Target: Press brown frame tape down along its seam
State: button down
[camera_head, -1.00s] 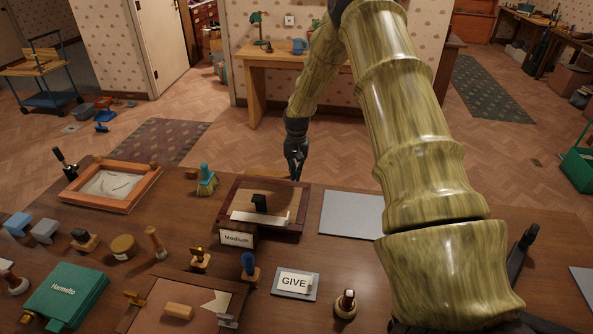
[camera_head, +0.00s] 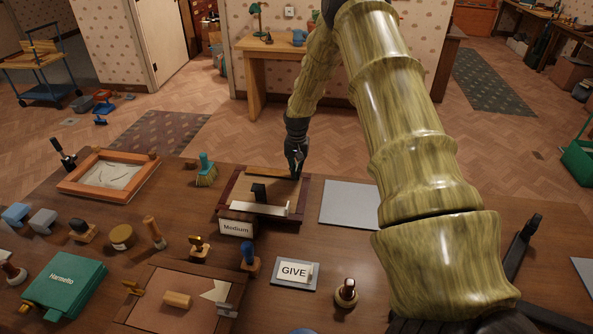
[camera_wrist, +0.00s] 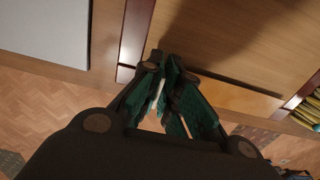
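A dark red-brown frame (camera_head: 225,193) with a tan panel (camera_head: 236,191) lies on the table. A tan-brown strip (camera_head: 266,172), which looks like the tape, lies along the frame's far edge. In the wrist view the strip (camera_wrist: 235,97) looks like a flap with a shadowed edge; whether it is stuck flat I cannot tell. My gripper (camera_head: 297,174) points down at the frame's far right part, by the right end of the strip. In the wrist view its teal-padded fingers (camera_wrist: 165,66) converge with their tips nearly together. Contact with the strip is unclear.
A black block (camera_head: 259,193) and a white bar (camera_head: 258,209) sit on the frame, with a "Medium" card (camera_head: 236,228) in front. A grey sheet (camera_head: 348,203) lies to the right. A brush (camera_head: 206,171) and a sand tray (camera_head: 72,187) are at left. Several stamps crowd the front.

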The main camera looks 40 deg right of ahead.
jog(key=shift+f, duration=0.35)
dwell(0.6)
dwell(0.3)
jog(key=c, duration=1.6)
grip_release()
jog(key=shift+o, duration=0.2)
jog(key=shift+r, duration=0.1)
notch_tip(320, 180, up, 12)
